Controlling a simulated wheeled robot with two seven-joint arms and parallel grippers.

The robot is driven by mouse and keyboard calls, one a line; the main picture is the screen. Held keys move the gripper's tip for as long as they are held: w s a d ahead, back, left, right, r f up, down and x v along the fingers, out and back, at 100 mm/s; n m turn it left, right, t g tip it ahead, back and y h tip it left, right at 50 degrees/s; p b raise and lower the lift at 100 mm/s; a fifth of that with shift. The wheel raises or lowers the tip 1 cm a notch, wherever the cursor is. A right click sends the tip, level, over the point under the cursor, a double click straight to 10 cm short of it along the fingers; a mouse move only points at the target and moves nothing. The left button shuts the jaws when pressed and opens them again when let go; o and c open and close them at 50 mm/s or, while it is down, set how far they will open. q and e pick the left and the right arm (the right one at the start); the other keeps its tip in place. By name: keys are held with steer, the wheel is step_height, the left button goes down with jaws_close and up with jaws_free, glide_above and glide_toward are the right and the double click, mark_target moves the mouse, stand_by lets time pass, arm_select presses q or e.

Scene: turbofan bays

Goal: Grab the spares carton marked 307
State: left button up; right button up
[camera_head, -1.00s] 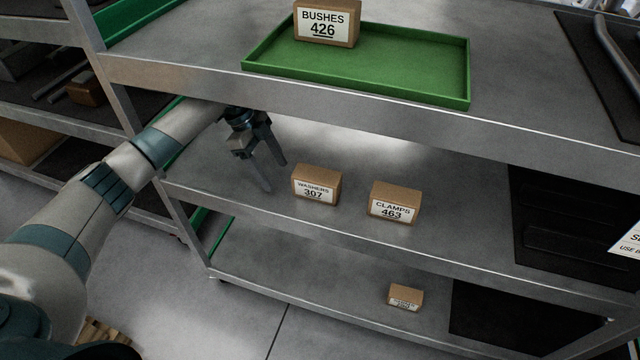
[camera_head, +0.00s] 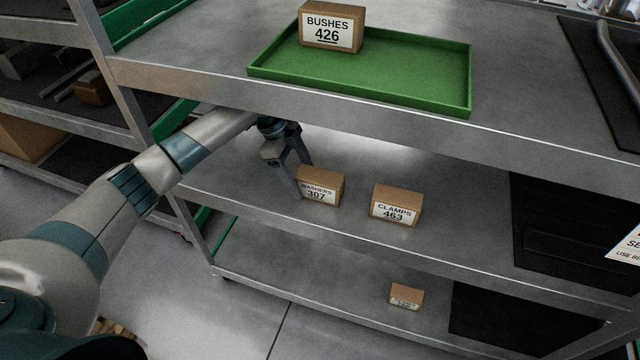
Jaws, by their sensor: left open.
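The carton marked WASHERS 307 (camera_head: 322,188) is a small brown box with a white label, upright on the middle shelf. My left gripper (camera_head: 303,180) is open at its left side. One finger overlaps the carton's left front edge in the picture and the other is behind its top left. I cannot tell whether the fingers touch it. My right gripper is not in view.
The CLAMPS 463 carton (camera_head: 396,206) stands to the right on the same middle shelf (camera_head: 450,230). Above, the top shelf holds a green tray (camera_head: 400,85) with the BUSHES 426 carton (camera_head: 332,28). Another small carton (camera_head: 406,297) is on the bottom shelf.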

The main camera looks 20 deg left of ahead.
mark_target(316, 175)
arm_select(q)
steer(key=shift+d, duration=0.4)
steer(key=d, duration=0.1)
steer(key=d+p, duration=0.1)
steer(key=d, duration=0.2)
steer(key=shift+s+d+f+p, duration=0.15)
steer(key=shift+f+p, duration=0.2)
steer(key=shift+p, duration=0.05)
steer(key=shift+f, duration=0.25)
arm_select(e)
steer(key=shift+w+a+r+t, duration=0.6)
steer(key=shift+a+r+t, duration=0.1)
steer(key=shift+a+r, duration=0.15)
arm_select(q)
steer(key=shift+f, duration=0.2)
steer(key=c, duration=1.4)
steer(key=shift+r, duration=0.15)
